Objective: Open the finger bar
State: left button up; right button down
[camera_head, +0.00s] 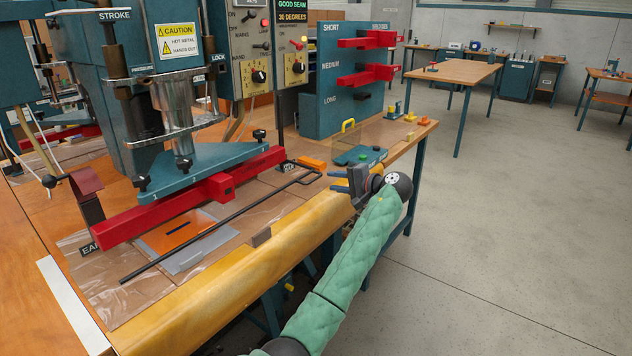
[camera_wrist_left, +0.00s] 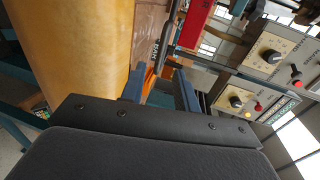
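The finger bar (camera_head: 222,228) is a thin black rod. It runs slantwise along the front of the welding press, with a bent handle end at the right. That end also shows in the left wrist view (camera_wrist_left: 168,48), ahead of my fingertips. My left gripper (camera_head: 333,181) is just right of the handle end, with its blue fingers pointing left toward it. In the left wrist view, the fingers (camera_wrist_left: 160,72) stand apart with nothing gripped between them. I cannot tell whether the rod's tip lies between them. My right gripper is not in view.
The red clamp bar (camera_head: 190,197) and teal press foot (camera_head: 200,170) stand behind the rod. A rounded yellow-brown front edge (camera_head: 230,280) runs below it. An orange block (camera_head: 311,162) and teal tool (camera_head: 360,155) lie nearby. Open floor lies right.

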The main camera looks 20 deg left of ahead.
pick_arm(q)
jog(key=x, duration=0.7)
grip_shut()
